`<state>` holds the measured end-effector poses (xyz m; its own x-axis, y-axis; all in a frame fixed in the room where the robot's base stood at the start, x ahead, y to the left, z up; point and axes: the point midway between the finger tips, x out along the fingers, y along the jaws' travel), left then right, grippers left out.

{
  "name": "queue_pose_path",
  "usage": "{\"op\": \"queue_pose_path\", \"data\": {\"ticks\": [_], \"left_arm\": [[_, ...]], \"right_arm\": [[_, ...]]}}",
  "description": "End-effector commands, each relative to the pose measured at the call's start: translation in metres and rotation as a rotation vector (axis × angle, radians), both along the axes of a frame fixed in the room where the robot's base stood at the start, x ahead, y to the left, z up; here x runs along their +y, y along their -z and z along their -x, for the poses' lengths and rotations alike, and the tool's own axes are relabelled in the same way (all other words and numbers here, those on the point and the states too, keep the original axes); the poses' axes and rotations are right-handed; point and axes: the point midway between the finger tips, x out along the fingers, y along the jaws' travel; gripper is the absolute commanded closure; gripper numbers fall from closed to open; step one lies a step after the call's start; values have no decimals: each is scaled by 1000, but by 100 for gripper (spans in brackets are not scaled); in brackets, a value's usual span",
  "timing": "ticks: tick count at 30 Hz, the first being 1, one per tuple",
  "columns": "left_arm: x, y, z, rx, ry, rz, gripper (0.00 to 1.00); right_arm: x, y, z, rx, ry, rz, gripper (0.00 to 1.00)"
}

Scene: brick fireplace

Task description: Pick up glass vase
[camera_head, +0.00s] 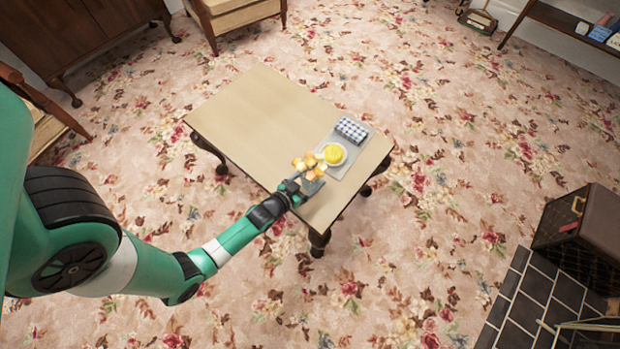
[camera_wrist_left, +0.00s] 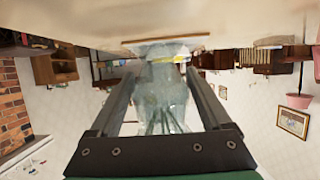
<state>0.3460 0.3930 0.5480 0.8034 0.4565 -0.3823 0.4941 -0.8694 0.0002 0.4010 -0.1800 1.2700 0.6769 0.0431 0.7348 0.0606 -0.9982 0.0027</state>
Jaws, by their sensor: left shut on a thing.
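The glass vase (camera_wrist_left: 160,95) is clear, with green stems inside, and fills the space between the two fingers in the left wrist view. In the head view the vase (camera_head: 312,185) is small and partly hidden by orange and pale flowers (camera_head: 309,165) and my gripper. My left gripper (camera_head: 300,186) is at the near right part of the wooden table (camera_head: 245,115), shut on the vase; it also shows in the left wrist view (camera_wrist_left: 160,88). I cannot tell whether the vase touches the table. My right gripper is in neither view.
A grey placemat (camera_head: 342,168) holds a plate with a yellow item (camera_head: 333,154) and a folded checked cloth (camera_head: 351,130), close beside the vase. The left part of the tabletop is clear. A dark trunk (camera_head: 590,230) stands at the right on the floor.

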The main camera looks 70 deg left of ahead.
Motion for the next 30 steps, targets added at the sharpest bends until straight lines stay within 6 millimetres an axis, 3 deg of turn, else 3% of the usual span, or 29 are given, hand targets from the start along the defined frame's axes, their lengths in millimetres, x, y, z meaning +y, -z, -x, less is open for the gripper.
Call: {"op": "queue_pose_path", "data": {"ticks": [5,9,11,18,24,30], "left_arm": [[-20,-19,2,-5,7,-6,100],[-58,-72,7,-4,14,-5,100],[-75,-70,8,0,18,-4,100],[-119,-95,15,-3,9,-1,100],[-136,-102,18,-1,4,-1,100],[-139,-103,19,-2,0,0,100]], "right_arm": [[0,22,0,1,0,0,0],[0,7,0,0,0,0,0],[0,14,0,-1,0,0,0],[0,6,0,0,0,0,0],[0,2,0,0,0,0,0],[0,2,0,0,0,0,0]]}}
